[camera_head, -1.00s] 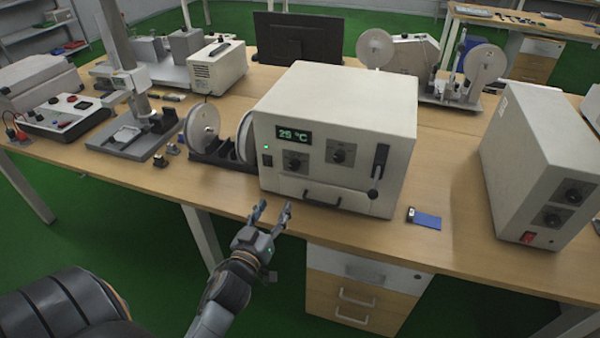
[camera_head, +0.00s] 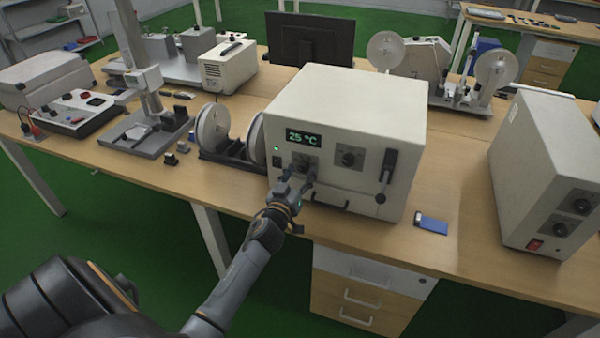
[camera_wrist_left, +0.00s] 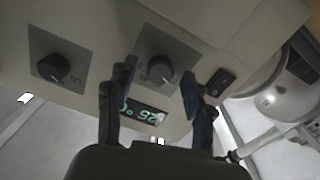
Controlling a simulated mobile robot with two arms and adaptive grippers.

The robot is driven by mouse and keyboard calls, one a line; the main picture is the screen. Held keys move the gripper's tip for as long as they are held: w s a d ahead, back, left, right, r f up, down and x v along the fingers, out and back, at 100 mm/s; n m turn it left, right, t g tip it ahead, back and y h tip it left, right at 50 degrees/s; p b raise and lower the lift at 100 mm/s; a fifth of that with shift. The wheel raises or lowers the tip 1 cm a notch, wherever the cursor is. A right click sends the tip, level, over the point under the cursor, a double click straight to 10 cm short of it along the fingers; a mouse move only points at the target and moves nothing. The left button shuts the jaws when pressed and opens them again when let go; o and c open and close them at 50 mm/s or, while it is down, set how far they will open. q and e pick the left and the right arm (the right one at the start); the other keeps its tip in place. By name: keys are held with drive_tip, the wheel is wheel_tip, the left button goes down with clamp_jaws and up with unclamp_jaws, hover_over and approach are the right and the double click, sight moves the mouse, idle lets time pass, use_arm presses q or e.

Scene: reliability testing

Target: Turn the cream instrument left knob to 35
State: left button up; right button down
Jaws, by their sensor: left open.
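The cream instrument (camera_head: 345,105) stands on the wooden bench, and its green display (camera_head: 303,138) reads 25 °C. Its left knob is partly hidden behind my gripper in the head view; in the left wrist view the left knob (camera_wrist_left: 157,70) shows between and just beyond the fingertips. My left gripper (camera_head: 298,178) is open in front of this knob, one finger to each side; I cannot tell whether they touch it. The right knob (camera_head: 348,158) is clear of the gripper and also shows in the left wrist view (camera_wrist_left: 52,68). My right gripper is not in view.
A black lever (camera_head: 387,170) is on the instrument's right front and a handle (camera_head: 328,200) is low on the front. Reels (camera_head: 212,128) stand close to its left. A blue card (camera_head: 432,225) lies to the right. Another cream box (camera_head: 545,170) stands farther right.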

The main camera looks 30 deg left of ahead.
use_arm(q)
clamp_jaws()
drive_tip(key=shift+m, duration=0.4)
drive_tip(key=m, duration=0.3)
drive_tip(key=shift+m, duration=0.3)
drive_tip(key=m, duration=0.4)
drive_tip(key=shift+m, duration=0.3)
idle(0.4)
